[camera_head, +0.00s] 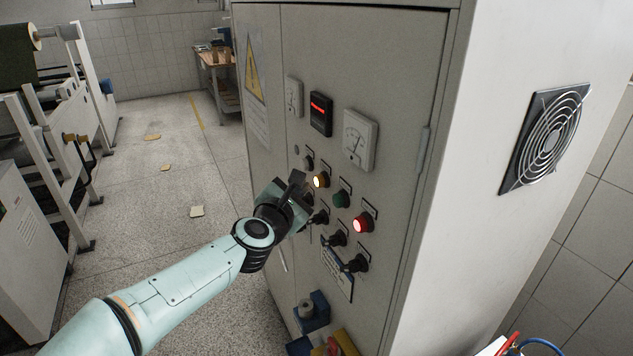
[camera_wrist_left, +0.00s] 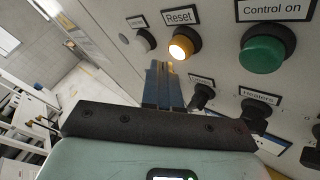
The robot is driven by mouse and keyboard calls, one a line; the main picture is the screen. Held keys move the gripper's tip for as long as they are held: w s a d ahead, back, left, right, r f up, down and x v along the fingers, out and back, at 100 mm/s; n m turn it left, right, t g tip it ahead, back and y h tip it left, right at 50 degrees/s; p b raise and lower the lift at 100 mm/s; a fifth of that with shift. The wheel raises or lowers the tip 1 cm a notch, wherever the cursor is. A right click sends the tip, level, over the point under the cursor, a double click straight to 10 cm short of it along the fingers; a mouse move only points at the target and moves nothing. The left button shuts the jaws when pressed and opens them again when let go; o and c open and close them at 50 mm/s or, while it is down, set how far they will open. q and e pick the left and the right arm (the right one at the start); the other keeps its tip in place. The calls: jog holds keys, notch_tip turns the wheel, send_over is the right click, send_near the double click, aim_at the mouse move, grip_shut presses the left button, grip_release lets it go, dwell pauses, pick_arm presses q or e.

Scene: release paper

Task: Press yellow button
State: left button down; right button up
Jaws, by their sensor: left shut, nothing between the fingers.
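The yellow button (camera_head: 320,181) is lit and sits on the front of a grey control cabinet (camera_head: 385,60). In the left wrist view the yellow button (camera_wrist_left: 181,47) is under a label reading "Reset". My left gripper (camera_head: 297,178) is shut and empty, just left of the yellow button in the head view. In the left wrist view its closed fingertips (camera_wrist_left: 159,66) are just below and left of the button. I cannot tell whether they touch it. My right gripper is not in view.
A green button (camera_head: 341,199) and a lit red button (camera_head: 361,225) are to the right. Black rotary switches (camera_head: 337,239) are below. Gauges (camera_head: 360,139) are above. Floor left of the cabinet is mostly open.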

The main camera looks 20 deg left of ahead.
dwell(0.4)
pick_arm(q)
jog(key=shift+w+d, duration=0.3)
jog(key=shift+w, duration=0.1)
jog(key=shift+w+d+p, duration=0.3)
jog(key=shift+p, duration=0.05)
dwell(0.7)
jog(key=shift+s+a, duration=0.1)
dwell(0.3)
jog(key=shift+s+a+b, duration=0.4)
jog(key=shift+s+a, duration=0.05)
jog(key=shift+s, duration=0.15)
jog(key=shift+a, duration=0.1)
